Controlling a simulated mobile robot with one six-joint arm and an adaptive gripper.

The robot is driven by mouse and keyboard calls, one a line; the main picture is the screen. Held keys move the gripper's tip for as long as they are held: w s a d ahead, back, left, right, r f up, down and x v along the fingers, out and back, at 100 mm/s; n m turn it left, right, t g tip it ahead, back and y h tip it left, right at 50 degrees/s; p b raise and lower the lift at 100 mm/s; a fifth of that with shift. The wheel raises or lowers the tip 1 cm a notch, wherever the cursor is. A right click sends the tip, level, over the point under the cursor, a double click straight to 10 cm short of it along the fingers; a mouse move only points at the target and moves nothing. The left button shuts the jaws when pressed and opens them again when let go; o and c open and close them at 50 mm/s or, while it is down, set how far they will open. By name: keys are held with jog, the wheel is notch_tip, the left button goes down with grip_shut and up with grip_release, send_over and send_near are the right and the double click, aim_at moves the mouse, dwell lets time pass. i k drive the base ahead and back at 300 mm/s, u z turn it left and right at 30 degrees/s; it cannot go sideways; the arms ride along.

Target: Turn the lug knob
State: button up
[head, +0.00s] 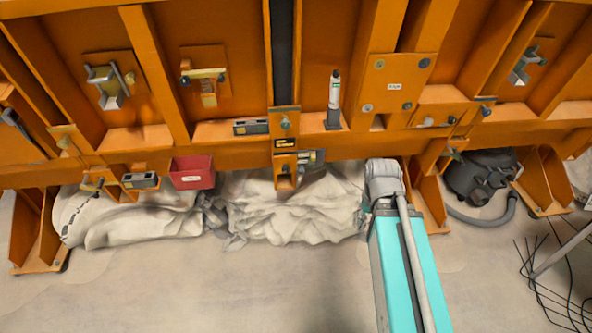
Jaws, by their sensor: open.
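An orange steel frame (340,148) spans the head view and carries several metal fittings. I cannot tell for sure which one is the lug knob. One clamp-like fitting (108,82) sits on a plate at upper left. Another fitting with a bar and a round end (205,75) sits to its right. A small round knob (285,124) is on the central bracket, above a dark label. A square plate (394,84) at upper right carries several round bolts or knobs.
A red bin (192,172) hangs on the lower beam. A white tube (334,95) stands on the ledge. White sacks (295,208) lie beneath the frame. A dark vacuum (482,176) and loose black cables (550,275) are at right. The floor at lower left is clear.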

aim_at(286, 169)
jog(key=z, duration=0.15)
jog(key=k, duration=1.15)
jog(key=u, duration=0.55)
jog(key=i, duration=1)
jog(key=z, duration=0.05)
